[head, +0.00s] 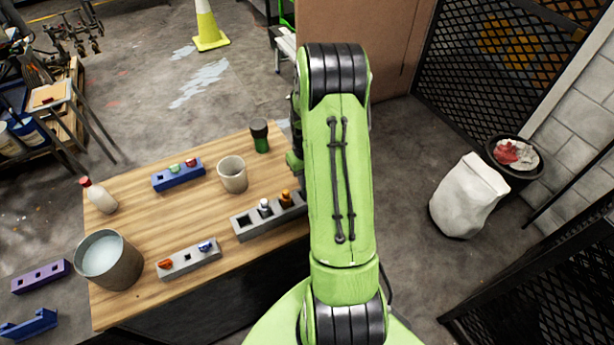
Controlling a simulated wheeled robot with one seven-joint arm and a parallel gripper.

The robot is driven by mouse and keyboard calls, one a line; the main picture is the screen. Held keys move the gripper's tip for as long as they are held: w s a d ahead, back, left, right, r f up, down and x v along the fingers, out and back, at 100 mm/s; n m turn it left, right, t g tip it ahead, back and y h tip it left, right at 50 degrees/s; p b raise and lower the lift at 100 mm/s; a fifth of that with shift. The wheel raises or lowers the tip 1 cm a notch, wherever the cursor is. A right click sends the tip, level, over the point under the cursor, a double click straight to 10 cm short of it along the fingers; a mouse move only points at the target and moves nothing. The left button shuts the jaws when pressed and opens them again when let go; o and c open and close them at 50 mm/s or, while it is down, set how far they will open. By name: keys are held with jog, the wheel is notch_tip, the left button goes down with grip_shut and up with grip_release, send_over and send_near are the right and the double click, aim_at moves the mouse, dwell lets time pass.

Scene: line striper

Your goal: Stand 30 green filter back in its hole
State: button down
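A green cylinder with a dark top (261,136) stands upright near the table's far edge; I cannot read any marking on it. A grey block (251,231) at the table's right holds a white-topped and an orange-topped piece and shows an empty square hole at its left end. A blue block (179,181) holds a green-topped (174,168) and a red-topped piece. A smaller grey block (190,266) in front holds an orange and a blue piece, with a dark hole between them. I cannot tell which is the 30 green filter. My arm hides my gripper.
On the wooden table (143,235) are a beige cup (232,175), a large metal bucket (108,260) and a white bottle with a red cap (99,196). My arm covers the table's right end. A white sack (468,198) and a dark bin (513,157) stand at right.

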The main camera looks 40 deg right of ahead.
jog(key=shift+f+b, duration=0.6)
jog(key=shift+f, duration=0.15)
jog(key=c, duration=0.6)
grip_release()
jog(key=shift+r, duration=0.1)
jog(key=shift+c, duration=0.2)
jog(key=shift+r, duration=0.1)
jog(key=shift+r+p, duration=2.5)
jog(key=shift+r, duration=1.05)
jog(key=shift+f, duration=0.1)
